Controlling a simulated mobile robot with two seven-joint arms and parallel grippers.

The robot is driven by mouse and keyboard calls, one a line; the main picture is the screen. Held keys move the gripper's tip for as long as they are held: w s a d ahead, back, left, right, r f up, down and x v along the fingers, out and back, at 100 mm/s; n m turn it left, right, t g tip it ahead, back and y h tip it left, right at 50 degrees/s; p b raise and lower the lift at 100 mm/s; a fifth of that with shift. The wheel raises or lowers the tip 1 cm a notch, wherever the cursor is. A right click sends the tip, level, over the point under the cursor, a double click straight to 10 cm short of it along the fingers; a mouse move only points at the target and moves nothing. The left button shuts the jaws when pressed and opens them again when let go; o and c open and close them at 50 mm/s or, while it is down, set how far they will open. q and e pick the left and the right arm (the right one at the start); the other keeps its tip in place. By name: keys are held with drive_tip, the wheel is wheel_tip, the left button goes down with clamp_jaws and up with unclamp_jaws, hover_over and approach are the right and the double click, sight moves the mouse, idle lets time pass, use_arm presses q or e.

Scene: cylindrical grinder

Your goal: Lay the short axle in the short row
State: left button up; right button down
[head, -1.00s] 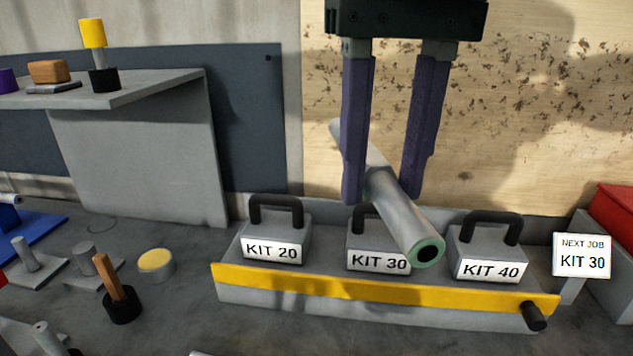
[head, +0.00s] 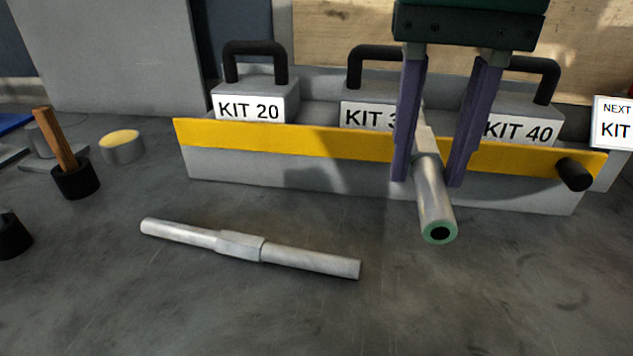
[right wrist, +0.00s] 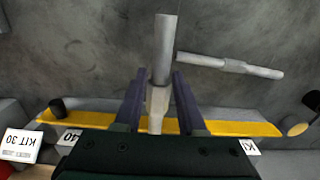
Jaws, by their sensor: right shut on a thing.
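My right gripper (head: 428,182) is shut on a grey metal axle (head: 434,200) with a thicker middle and a green-rimmed hollow end that points toward me. The gripper also shows in the right wrist view (right wrist: 158,82), with the held axle (right wrist: 165,45) between its fingers. The held axle hangs in front of the kit rack. A second grey axle (head: 240,245), with a squared thicker middle, lies loose on the bench to its left; it also shows in the right wrist view (right wrist: 230,65). I cannot tell which axle is the short one. No row of rests is recognisable. My left gripper is out of view.
The rack (head: 300,170) with a yellow front strip holds handled blocks labelled KIT 20 (head: 250,107), KIT 30 and KIT 40. A NEXT JOB sign (head: 615,125) stands at right. A black cup (head: 76,180) and a yellow-topped tin (head: 122,146) stand left. The front bench is clear around the loose axle.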

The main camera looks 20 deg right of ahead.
sight(394, 296)
wheel_tip(394, 296, down, 16)
drive_tip(key=b, duration=0.4)
drive_tip(key=shift+r, duration=0.2)
drive_tip(key=c, duration=0.9)
unclamp_jaws()
drive_tip(key=shift+f, duration=0.15)
drive_tip(key=shift+c, duration=0.2)
drive_tip(key=o, duration=0.4)
drive_tip(key=shift+o, duration=0.2)
